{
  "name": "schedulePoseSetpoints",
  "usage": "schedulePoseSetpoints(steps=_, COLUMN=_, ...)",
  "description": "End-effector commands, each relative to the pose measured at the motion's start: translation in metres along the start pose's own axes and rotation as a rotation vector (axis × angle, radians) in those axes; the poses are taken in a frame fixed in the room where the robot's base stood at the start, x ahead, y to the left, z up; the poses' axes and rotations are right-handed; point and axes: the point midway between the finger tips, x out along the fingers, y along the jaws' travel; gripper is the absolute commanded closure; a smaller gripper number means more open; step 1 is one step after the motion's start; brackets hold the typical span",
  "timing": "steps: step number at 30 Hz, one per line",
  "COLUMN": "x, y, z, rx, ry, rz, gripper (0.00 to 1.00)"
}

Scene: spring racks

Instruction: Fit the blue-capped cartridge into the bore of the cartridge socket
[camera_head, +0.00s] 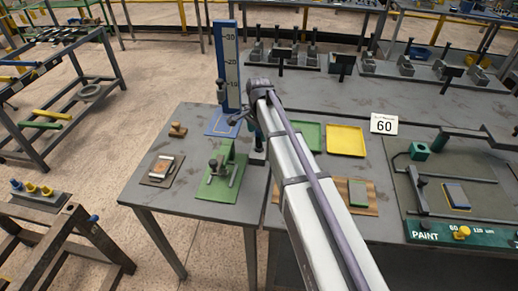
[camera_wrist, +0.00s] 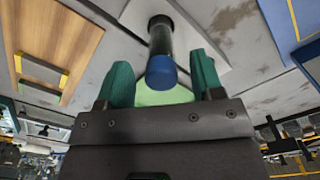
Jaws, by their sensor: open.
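In the wrist view, a dark cylinder with a blue cap (camera_wrist: 161,72), seemingly the blue-capped cartridge, lies between the two teal fingers of my gripper (camera_wrist: 160,59). The blue end is nearer the camera; the dark far end meets a light grey surface. My gripper is open, with a gap showing on both sides of the cap. In the head view, my arm covers most of this spot, and a teal finger shows beside a dark post (camera_head: 258,156) at the table's edge. I cannot tell the socket bore apart; it may be hidden beneath the cartridge or my arm.
A green fixture (camera_head: 222,178) and a tall blue scale (camera_head: 229,68) stand left of my arm. A yellow tray (camera_head: 345,141), a wooden board (camera_head: 369,188) and a paint station (camera_head: 461,232) lie to the right. A low stand (camera_head: 38,199) with small capped pieces is far left.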

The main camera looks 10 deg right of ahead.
Motion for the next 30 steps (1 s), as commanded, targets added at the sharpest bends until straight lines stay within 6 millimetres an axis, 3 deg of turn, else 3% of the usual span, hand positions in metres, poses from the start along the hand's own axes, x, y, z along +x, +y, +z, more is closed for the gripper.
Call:
schedulePoseSetpoints(steps=1, x=0.023, y=-0.001, z=-0.001, rx=0.000, ry=0.000, rz=0.000, gripper=0.39)
schedulePoseSetpoints(steps=3, x=0.033, y=0.000, z=-0.001, rx=0.000, ry=0.000, rz=0.000, gripper=0.39)
schedulePoseSetpoints(steps=11, x=0.031, y=0.000, z=-0.001, rx=0.000, ry=0.000, rz=0.000, gripper=0.39)
schedulePoseSetpoints(steps=27, x=0.031, y=0.000, z=-0.001, rx=0.000, ry=0.000, rz=0.000, gripper=0.91)
schedulePoseSetpoints(steps=30, x=0.031, y=0.000, z=-0.001, rx=0.000, ry=0.000, rz=0.000, gripper=0.96)
